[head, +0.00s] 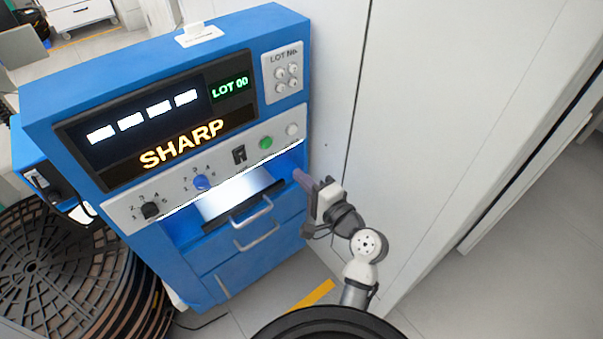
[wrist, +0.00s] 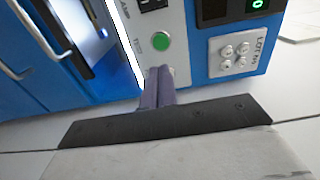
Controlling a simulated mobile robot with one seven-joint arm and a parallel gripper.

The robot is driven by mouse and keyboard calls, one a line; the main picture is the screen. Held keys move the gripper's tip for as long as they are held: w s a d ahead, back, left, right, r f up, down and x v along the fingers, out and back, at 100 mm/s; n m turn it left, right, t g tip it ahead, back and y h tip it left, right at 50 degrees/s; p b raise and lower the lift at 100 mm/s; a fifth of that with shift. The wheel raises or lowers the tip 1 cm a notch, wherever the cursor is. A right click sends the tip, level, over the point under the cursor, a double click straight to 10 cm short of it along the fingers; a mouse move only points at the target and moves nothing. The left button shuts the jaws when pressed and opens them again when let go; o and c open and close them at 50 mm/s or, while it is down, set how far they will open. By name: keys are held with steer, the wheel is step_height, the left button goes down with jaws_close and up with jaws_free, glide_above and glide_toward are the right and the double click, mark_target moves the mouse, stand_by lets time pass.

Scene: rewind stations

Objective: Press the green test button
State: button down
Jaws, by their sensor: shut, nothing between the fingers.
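The green test button (head: 266,143) sits on the light grey panel strip of the blue machine, between a black switch and a white button. It also shows in the wrist view (wrist: 160,41), round and green, with small lettering beside it. My gripper (head: 300,177) is right of the machine's lit recess, below and to the right of the green button. In the wrist view its purple fingers (wrist: 159,72) are shut together, with nothing between them. Their tips appear just below the green button; I cannot tell the gap. The white button (head: 292,129) is hidden behind the fingers in the wrist view.
The panel also holds a black rocker switch (head: 239,154), a blue knob (head: 201,182) and a black knob (head: 150,210). A LOT No. keypad (head: 287,75) is above. A white wall (head: 420,130) stands close on the right. Black reels (head: 60,270) are stacked at left.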

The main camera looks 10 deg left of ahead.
mark_target(268, 145)
steer(key=p+x, duration=0.3)
steer(key=x, duration=0.7)
steer(key=shift+r, duration=0.15)
steer(key=shift+w+a, duration=0.35)
steer(key=shift+a, duration=0.1)
